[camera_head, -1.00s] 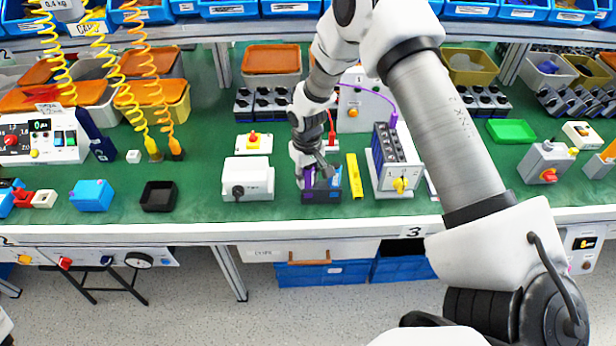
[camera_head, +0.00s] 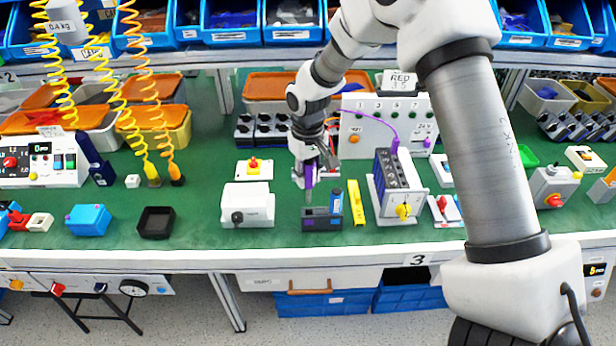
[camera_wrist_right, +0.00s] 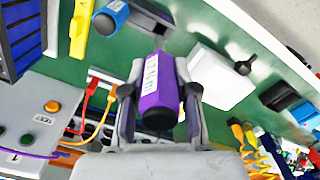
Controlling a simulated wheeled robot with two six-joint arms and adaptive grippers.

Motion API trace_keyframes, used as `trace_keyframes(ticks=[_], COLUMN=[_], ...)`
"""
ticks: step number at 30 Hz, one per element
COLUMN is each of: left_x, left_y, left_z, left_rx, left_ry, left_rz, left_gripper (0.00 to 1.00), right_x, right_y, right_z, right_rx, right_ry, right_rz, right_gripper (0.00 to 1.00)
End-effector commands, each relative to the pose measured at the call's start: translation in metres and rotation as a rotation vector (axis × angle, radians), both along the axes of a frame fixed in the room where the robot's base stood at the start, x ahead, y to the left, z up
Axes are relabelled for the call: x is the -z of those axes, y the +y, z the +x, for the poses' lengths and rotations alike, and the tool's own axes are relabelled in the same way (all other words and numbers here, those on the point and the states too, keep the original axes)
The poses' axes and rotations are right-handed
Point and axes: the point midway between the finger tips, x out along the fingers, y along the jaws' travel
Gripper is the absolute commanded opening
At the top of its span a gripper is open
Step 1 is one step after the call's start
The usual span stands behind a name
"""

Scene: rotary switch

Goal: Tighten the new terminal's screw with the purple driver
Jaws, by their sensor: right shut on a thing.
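My right gripper (camera_head: 310,176) is shut on the purple driver (camera_wrist_right: 160,90), with a finger on each side of its handle. In the head view the purple driver (camera_head: 308,178) hangs upright over the dark driver holder (camera_head: 318,221). Its grey shaft points down at the holder; I cannot tell whether the tip is clear of it. A blue driver (camera_head: 336,203) stands in the holder's right side. The rotary switch unit (camera_head: 391,176) with a dark terminal block and yellow knob stands to the right. I cannot single out the new terminal or its screw. My left gripper is not in view.
A white box (camera_head: 247,205) is left of the holder. Behind is a white test panel (camera_head: 372,125) with a purple wire running to the switch unit. Green bench is free around the black tray (camera_head: 157,222).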

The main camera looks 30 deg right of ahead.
Motion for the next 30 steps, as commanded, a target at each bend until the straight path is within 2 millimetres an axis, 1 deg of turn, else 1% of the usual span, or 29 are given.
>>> trace_keyframes(ticks=[5,30], left_x=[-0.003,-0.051], left_y=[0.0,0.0], left_z=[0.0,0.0], left_rx=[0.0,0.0], left_ry=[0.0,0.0], left_rz=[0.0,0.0], left_gripper=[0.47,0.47], right_x=[-0.003,-0.053], right_y=[0.0,0.0], right_z=[0.0,0.0], right_rx=[0.0,0.0], right_ry=[-0.001,-0.001], right_rz=[0.0,0.0], right_gripper=[0.0,0.0])
